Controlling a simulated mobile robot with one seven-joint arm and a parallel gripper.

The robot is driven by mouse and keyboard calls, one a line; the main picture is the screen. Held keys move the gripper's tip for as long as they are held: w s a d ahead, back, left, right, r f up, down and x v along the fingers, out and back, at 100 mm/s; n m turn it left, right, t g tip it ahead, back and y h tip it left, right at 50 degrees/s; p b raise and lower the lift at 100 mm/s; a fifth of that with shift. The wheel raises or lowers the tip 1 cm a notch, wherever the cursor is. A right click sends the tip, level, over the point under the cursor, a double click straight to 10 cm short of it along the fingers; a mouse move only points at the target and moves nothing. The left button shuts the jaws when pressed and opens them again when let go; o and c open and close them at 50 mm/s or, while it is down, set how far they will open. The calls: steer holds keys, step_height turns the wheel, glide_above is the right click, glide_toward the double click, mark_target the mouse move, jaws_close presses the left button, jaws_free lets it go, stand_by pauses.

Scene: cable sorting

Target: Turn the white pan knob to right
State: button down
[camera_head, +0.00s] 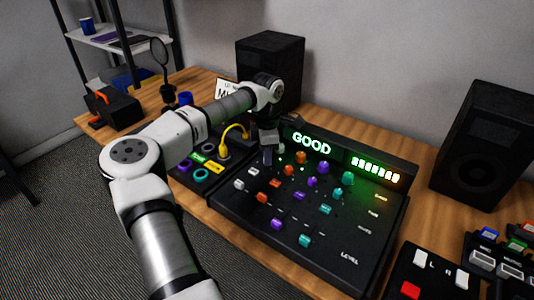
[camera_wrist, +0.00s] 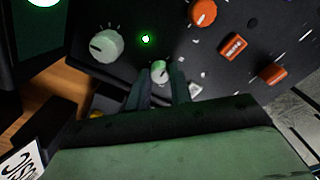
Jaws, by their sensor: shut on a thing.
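The white pan knob (camera_wrist: 159,68) is a small round knob with a dark pointer line, seen in the wrist view. My gripper (camera_wrist: 161,77) is shut on it, with one dark finger on each side. In the head view my gripper (camera_head: 267,155) points down onto the white column of the black mixer (camera_head: 355,243) and hides this knob. A larger white knob (camera_wrist: 106,45) sits beside it in the wrist view, apart from the fingers. A green light (camera_wrist: 145,39) glows near the two white knobs.
Orange, purple and teal (camera_head: 348,179) controls fill the other columns. A yellow cable (camera_head: 224,142) lies left of my gripper. Black speakers (camera_head: 487,145) stand behind.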

steer(key=c, duration=1.3)
jaws_free()
steer(key=shift+o, duration=0.2)
steer(key=shift+r, duration=0.1)
step_height(320, 180, up, 14)
steer(key=shift+b, duration=0.45)
